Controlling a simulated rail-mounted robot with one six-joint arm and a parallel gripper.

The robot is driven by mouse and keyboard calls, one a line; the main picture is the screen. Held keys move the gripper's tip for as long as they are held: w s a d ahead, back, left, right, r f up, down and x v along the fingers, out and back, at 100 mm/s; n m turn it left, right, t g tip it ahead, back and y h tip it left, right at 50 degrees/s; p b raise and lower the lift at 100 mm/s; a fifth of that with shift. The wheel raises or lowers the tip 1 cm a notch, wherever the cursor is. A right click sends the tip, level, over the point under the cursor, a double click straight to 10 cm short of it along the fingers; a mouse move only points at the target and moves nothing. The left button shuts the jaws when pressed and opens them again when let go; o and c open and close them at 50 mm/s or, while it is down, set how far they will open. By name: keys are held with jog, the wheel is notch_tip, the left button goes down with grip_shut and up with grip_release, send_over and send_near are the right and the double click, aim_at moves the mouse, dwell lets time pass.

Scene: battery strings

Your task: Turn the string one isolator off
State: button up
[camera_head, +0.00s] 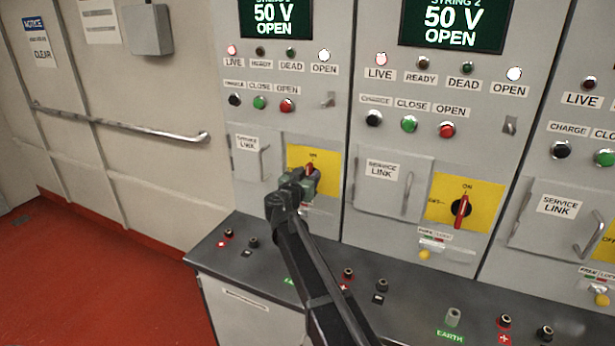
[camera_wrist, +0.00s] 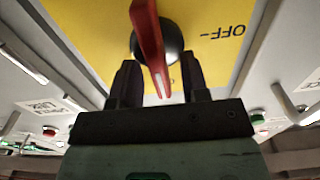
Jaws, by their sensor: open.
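The string one isolator is a red handle (camera_head: 309,168) on a yellow plate (camera_head: 327,158) on the left cabinet. My gripper (camera_head: 307,178) is in front of it and hides most of the handle and plate there. In the wrist view the red handle (camera_wrist: 149,45) sits on a dark round knob, with an upside-down OFF mark on the yellow plate (camera_wrist: 222,55) to its right. The handle points roughly along the line to ON, not to OFF. My open gripper (camera_wrist: 159,85) has one finger on each side of the handle's end, with gaps visible.
The string two isolator (camera_head: 461,209) is on the cabinet to the right, its handle near upright. A service link door (camera_head: 248,163) with a handle is left of string one's plate. A dark counter (camera_head: 215,262) with terminals lies below. The string one display (camera_head: 275,15) reads 50 V OPEN.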

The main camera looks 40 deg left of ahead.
grip_shut()
jog(key=n, duration=0.4)
jog(key=shift+a, duration=0.25)
jog(key=shift+s+a+f+n+b, duration=0.15)
jog(key=shift+f+n+b, duration=0.1)
jog(key=shift+n, duration=2.1)
jog(key=shift+a+f+n+b, duration=0.1)
jog(key=shift+f+n+b, duration=0.15)
jog(key=shift+n, duration=2.05)
jog(key=shift+s+a+f+n+b, duration=0.15)
jog(key=shift+f+n+b, duration=0.1)
jog(key=shift+n, duration=2.1)
jog(key=shift+w, duration=0.1)
